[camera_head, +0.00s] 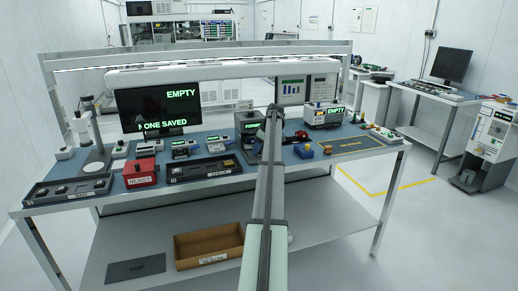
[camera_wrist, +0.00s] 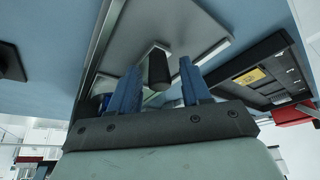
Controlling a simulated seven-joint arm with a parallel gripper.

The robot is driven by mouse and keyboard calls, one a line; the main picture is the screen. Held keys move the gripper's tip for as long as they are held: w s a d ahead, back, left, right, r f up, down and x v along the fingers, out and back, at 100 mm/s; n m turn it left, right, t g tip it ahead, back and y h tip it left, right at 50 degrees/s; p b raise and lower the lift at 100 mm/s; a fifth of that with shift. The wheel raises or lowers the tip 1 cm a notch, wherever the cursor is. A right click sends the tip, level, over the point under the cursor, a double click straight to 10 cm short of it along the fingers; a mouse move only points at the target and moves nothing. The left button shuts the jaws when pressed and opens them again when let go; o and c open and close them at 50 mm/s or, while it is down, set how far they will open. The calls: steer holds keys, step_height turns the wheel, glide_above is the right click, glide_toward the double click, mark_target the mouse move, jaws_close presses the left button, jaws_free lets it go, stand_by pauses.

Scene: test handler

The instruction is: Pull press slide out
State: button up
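The press appears to be the dark box (camera_head: 248,124) at the middle of the bench, partly hidden behind my arm in the head view. In the wrist view a pale grey plate (camera_wrist: 190,28) with a black cylindrical handle (camera_wrist: 158,68) lies ahead; it seems to be the press slide, but I cannot tell how far it is out. My gripper (camera_wrist: 161,64) has two blue fingers standing apart. The black handle shows in the gap between them, and no finger visibly touches it. In the head view the fingers are hidden by my arm.
A black CHECK tray (camera_head: 205,171) lies left of my arm, with a red REJECT box (camera_head: 140,173) beyond it. A cardboard box (camera_head: 208,244) is on the lower shelf.

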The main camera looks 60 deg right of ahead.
jaws_close()
stand_by(0.3)
steer(key=shift+s+a, duration=0.1)
steer(key=s+a, duration=0.7)
steer(key=shift+s+a, duration=0.15)
steer(key=shift+o, duration=0.4)
jaws_free()
steer(key=shift+r, duration=0.1)
steer(key=v, duration=1.3)
steer(key=shift+s+r, duration=0.15)
steer(key=shift+r, duration=0.1)
